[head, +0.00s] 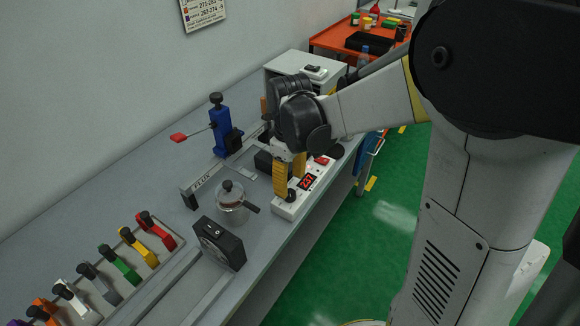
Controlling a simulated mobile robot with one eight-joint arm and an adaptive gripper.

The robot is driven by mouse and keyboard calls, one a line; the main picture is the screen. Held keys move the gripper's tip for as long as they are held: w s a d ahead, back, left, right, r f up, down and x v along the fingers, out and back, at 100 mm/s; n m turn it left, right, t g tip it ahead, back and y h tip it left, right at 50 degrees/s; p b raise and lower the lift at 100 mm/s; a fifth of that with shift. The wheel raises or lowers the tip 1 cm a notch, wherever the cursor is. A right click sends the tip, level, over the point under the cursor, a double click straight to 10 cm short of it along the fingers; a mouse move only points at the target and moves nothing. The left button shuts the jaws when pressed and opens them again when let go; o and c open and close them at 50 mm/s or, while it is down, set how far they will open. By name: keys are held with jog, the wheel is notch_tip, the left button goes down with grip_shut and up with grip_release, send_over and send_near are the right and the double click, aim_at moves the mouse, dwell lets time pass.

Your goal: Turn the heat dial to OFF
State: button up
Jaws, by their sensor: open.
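A white control box (289,211) lies at the bench's front edge, with a red lit display (307,182) that seems to read 237. A small black knob (291,196), which looks like the heat dial, sits on the box near its closer end. Its pointer and any OFF mark are too small to read. My gripper (289,183) points down over the box with yellow fingers. It is open, with one finger just left of the knob and the other farther back, partly hidden. I cannot tell whether a finger touches the knob.
A glass jar (232,205) with a handle and a black fan-like box (219,243) stand left of the control box. A blue stand (221,130) with a red-tipped arm is behind. Several coloured clamps (118,262) lie front left. Green floor (385,215) is open to the right.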

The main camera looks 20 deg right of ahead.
aim_at(290, 193)
notch_tip(290, 193, up, 7)
dwell(0.3)
jog(key=shift+r, duration=0.15)
jog(key=s+r+m+t, duration=0.3)
jog(key=s+m+t, duration=0.4)
jog(key=s, duration=0.5)
jog(key=shift+s, duration=0.4)
jog(key=shift+r, duration=0.1)
dwell(0.4)
